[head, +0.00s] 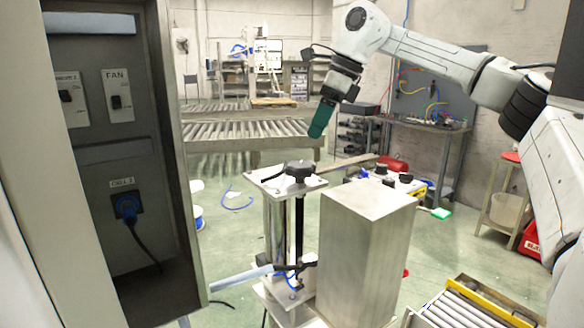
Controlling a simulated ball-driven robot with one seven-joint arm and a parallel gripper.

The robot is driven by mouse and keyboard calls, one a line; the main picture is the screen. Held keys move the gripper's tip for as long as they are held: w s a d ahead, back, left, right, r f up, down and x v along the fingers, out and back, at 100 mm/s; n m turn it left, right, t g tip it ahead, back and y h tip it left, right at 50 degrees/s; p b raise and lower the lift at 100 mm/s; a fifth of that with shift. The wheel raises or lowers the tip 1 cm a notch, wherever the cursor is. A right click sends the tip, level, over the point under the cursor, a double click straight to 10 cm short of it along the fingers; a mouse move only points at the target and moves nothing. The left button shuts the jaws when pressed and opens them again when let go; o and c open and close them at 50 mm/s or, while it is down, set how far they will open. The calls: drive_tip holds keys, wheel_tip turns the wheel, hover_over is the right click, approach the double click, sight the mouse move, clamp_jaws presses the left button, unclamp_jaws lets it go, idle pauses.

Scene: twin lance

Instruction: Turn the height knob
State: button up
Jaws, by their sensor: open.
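The height knob appears to be the black lobed knob (299,169) on the flat top plate of a metal column stand (283,225). A black threaded-looking rod runs down below it. My gripper (318,130), with green fingers, hangs tilted above and slightly right of the knob, clear of it. The fingers overlap in this view, so the gap between them is hard to see. Nothing shows held in it.
A tall metal block (362,250) stands close to the right of the stand. A roller conveyor (250,130) lies behind. A yellow-edged roller tray (470,305) sits at lower right.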

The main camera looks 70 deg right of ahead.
sight(301, 164)
drive_tip(key=x, duration=1)
drive_tip(key=shift+f+p, duration=0.2)
drive_tip(key=shift+p, duration=0.15)
drive_tip(key=shift+c, duration=0.3)
drive_tip(key=c, duration=1)
drive_tip(key=shift+r, duration=0.1)
drive_tip(key=shift+n+y+p, duration=0.5)
drive_tip(key=shift+n+p, duration=0.5)
drive_tip(key=shift+n, duration=0.1)
drive_tip(key=shift+w+d+n+g+y+p, duration=0.1)
drive_tip(key=shift+n+g+y+p, duration=0.4)
drive_tip(key=shift+n+p, duration=0.9)
drive_tip(key=shift+n+b, duration=0.3)
drive_tip(key=shift+n, duration=0.2)
